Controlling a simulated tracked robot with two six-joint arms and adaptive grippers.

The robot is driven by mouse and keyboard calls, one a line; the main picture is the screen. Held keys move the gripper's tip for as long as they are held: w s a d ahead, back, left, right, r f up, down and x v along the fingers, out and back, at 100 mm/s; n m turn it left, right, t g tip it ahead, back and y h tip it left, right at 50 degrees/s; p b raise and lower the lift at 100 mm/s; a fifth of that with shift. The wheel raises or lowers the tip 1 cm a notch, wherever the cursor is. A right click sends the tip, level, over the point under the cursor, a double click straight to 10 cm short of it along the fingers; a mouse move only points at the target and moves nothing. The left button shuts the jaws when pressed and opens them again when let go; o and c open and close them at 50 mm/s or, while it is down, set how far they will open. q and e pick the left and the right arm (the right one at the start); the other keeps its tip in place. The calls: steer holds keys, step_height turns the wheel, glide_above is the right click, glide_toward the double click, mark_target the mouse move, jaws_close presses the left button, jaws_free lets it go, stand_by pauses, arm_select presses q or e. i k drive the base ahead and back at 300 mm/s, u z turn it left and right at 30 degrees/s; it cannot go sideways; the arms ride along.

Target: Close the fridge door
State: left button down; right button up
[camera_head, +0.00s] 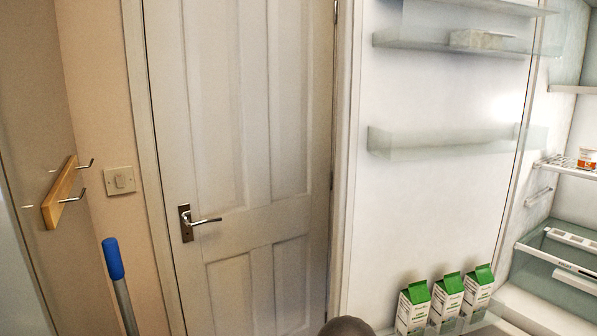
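The fridge door (440,215) stands open, with its white inner side facing me and clear shelf bins (450,140) on it. Three green-topped white cartons (446,300) stand in its lowest bin. The fridge interior (565,165) shows at the right edge, with shelves, a wire rack and a drawer; the rest of it is out of frame. Neither of my grippers can be made out. A dark rounded shape (347,327) shows at the bottom edge, and I cannot tell what it is.
A white panelled room door (245,130) with a metal handle is shut, left of the fridge door. A blue-topped pole (114,262) stands at the lower left, near a wooden hook rack (62,193) on the wall. A small orange and white container (587,158) is on the fridge rack.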

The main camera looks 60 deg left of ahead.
mark_target(430, 132)
steer(key=u, duration=1.15)
steer(key=i, duration=1)
steer(key=u, duration=0.1)
